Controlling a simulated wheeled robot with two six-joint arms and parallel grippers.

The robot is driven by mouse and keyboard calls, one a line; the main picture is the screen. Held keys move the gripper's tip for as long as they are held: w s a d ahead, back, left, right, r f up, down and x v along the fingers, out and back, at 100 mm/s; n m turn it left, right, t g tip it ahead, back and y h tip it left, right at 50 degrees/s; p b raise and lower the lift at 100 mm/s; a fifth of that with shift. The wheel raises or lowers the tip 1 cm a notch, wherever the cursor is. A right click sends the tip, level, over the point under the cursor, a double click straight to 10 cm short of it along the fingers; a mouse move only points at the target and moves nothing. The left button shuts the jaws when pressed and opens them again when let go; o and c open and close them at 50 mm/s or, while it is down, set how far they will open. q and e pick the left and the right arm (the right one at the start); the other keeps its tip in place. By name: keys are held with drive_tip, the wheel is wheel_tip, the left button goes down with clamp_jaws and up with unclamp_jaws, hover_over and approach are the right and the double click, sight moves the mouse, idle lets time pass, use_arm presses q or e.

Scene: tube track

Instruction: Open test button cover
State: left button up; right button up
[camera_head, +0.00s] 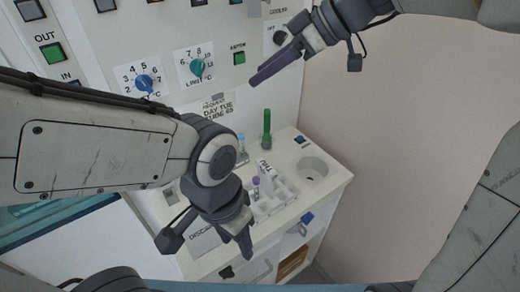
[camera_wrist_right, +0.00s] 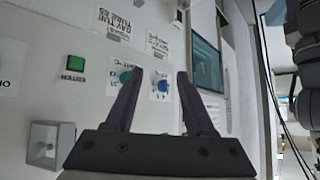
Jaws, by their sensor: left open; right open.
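A clear, box-shaped cover (camera_wrist_right: 42,143) stands out from the white panel at lower left in the right wrist view, beside the green ENTER button (camera_wrist_right: 75,65). It looks closed, with a pale part inside. In the head view a small grey box at the top edge (camera_head: 254,9), above the ENTER button (camera_head: 239,58), seems to be the same cover, partly cut off. My right gripper (camera_head: 258,76) is open and empty in front of the panel, below and right of the cover; its spread fingers also show in the wrist view (camera_wrist_right: 159,76). My left gripper (camera_head: 246,242) is open and empty, low over the counter.
The panel has a blue dial (camera_head: 146,84), a teal dial (camera_head: 197,68) and a cooler knob (camera_head: 281,38). The counter below holds a white tube rack (camera_head: 284,191), a green tube (camera_head: 267,129) and a round hole (camera_head: 313,168). A bare wall (camera_head: 400,130) is at right.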

drive_tip(key=s+a+f+m+g+h+p, duration=0.1)
drive_tip(key=s+f+m+h, duration=0.3)
drive_tip(key=s+f, duration=0.5)
drive_tip(key=shift+s+f+m+g+h+p, duration=0.25)
drive_tip(key=shift+s+g+p, duration=0.4)
drive_tip(key=shift+s, duration=1.65)
